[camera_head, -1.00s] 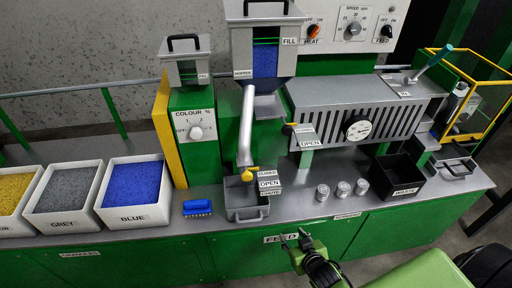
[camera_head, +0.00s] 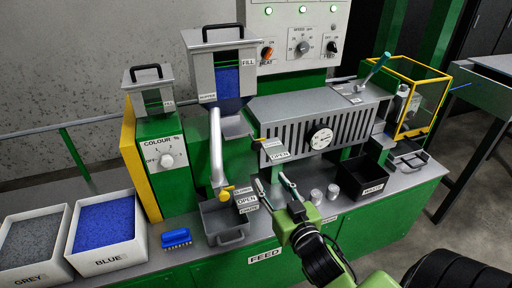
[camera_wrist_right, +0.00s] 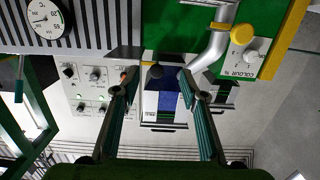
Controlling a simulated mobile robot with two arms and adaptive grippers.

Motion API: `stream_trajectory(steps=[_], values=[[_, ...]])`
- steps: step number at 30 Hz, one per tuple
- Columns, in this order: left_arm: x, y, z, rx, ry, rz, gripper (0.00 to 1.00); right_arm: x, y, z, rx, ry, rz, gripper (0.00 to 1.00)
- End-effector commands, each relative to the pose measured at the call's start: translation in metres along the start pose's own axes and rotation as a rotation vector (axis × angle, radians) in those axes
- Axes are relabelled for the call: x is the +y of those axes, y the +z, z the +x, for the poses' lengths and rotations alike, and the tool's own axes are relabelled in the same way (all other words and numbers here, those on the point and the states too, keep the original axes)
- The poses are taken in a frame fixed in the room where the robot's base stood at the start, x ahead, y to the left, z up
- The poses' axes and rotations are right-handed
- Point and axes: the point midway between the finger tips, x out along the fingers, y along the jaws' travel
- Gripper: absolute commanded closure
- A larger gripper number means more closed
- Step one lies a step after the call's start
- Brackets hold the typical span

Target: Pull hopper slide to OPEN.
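The hopper (camera_head: 203,80) stands at the upper middle of the head view, with blue pellets showing in its window. Below it to the right, a slide with a small dark knob (camera_head: 257,140) sits beside a label plate that reads OPEN (camera_head: 278,156). My right gripper (camera_head: 271,181) is open and empty, in front of and below the knob in the head view. In the right wrist view, which looks upside down, the dark knob (camera_wrist_right: 156,72) appears between the two spread fingers (camera_wrist_right: 164,92), apart from them. My left gripper is not in view.
A grey pipe with a yellow handle (camera_head: 226,191) ends over a grey tray (camera_head: 222,222) left of my gripper. A blue brush (camera_head: 176,238) lies by the pellet bins.

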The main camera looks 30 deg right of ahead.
Motion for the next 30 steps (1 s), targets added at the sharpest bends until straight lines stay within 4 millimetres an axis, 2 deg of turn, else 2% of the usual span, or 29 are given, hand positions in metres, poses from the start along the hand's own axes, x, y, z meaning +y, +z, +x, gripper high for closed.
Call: stream_trajectory(steps=[1, 3, 8, 11, 24, 30], values=[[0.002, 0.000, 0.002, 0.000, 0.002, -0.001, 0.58, 0.002, -0.016, -0.003, 0.034, 0.002, 0.003, 0.61], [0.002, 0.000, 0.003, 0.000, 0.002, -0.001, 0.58, 0.003, -0.031, -0.006, 0.063, 0.004, 0.007, 0.61], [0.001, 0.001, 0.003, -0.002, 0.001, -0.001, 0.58, 0.004, -0.040, 0.000, 0.081, 0.004, 0.009, 0.61], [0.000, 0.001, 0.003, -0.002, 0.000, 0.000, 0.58, 0.003, -0.041, 0.014, 0.082, 0.004, 0.008, 0.61], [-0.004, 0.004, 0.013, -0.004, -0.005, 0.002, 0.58, 0.004, -0.046, 0.099, 0.080, 0.005, 0.007, 0.61], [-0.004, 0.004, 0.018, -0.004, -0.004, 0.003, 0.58, 0.004, -0.047, 0.122, 0.078, 0.004, 0.009, 0.61]])
